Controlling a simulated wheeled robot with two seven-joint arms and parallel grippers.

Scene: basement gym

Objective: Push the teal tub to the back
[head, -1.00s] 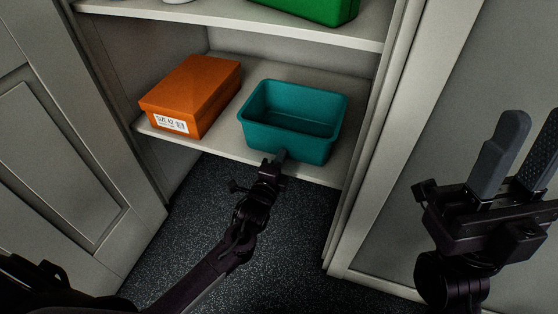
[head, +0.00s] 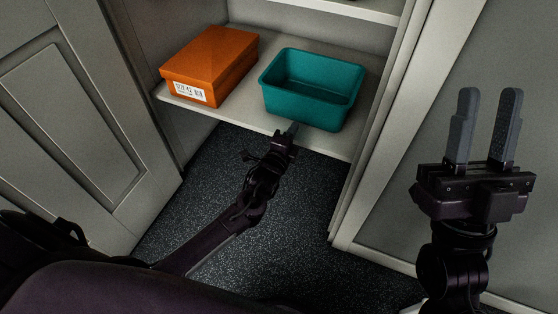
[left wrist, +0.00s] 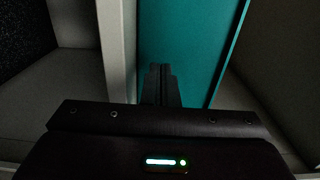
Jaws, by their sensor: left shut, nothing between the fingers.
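The teal tub (head: 310,105) stands upright and empty on the cabinet's lower shelf (head: 238,118), close to the front edge, right of an orange shoe box. My left gripper (head: 293,127) is shut and empty, its tips just in front of the tub's front wall. In the left wrist view the shut fingers (left wrist: 160,72) point at the teal tub wall (left wrist: 185,45). I cannot tell whether they touch it. My right gripper (head: 487,92) is open and empty, pointing up in front of the cabinet's right side.
The orange box (head: 210,62) stands left of the tub with a gap between. Shelf is bare behind the tub. An upper shelf edge (head: 365,12) is above. An open door (head: 75,110) is at left, the cabinet's side frame (head: 385,130) close at right. Dark floor lies below.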

